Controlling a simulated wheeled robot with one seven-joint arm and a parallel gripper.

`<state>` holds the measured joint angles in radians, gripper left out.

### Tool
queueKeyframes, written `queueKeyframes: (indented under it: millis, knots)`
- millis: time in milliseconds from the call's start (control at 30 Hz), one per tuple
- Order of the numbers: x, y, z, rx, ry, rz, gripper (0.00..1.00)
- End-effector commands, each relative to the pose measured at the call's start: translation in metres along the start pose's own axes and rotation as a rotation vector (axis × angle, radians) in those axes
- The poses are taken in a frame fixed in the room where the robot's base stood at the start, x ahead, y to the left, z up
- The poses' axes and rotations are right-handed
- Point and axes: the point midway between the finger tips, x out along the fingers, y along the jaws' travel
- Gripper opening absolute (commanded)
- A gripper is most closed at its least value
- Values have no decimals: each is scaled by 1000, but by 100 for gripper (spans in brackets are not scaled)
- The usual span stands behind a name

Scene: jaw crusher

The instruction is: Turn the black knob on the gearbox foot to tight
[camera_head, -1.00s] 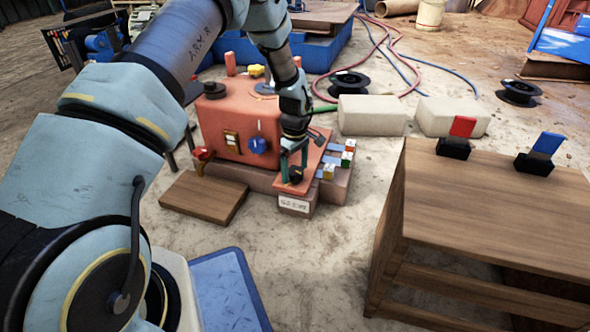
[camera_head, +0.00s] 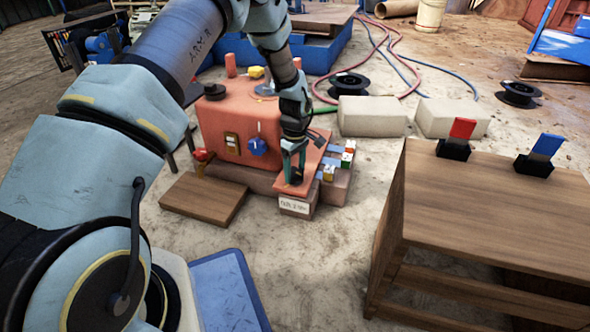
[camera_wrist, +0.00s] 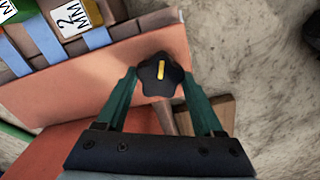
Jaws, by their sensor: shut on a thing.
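The black knob (camera_wrist: 148,84) is a lobed knob with a yellow line on top, seen from above in the wrist view. The line runs nearly up and down in that picture. My gripper (camera_wrist: 160,77) has its two teal fingers on either side of the knob and is shut on it. The orange gearbox (camera_head: 213,125) stands behind and left of the foot.
A blue knob (camera_head: 257,146) and a red knob (camera_head: 201,155) are on the gearbox front. Small colored blocks marked MM (camera_wrist: 78,18) sit beside the foot. A white label (camera_head: 294,205), too small to read, is below it. A wooden table (camera_head: 490,215) stands at right.

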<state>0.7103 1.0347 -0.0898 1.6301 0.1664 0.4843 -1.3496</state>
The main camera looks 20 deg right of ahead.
Motion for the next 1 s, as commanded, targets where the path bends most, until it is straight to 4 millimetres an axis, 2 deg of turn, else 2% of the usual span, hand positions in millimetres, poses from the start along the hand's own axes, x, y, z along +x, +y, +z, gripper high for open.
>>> queueKeyframes:
  millis: [367,1000]
  knots:
    - [-5,0,0,155,0,0,13]
    - [-4,0,0,749,0,0,13]
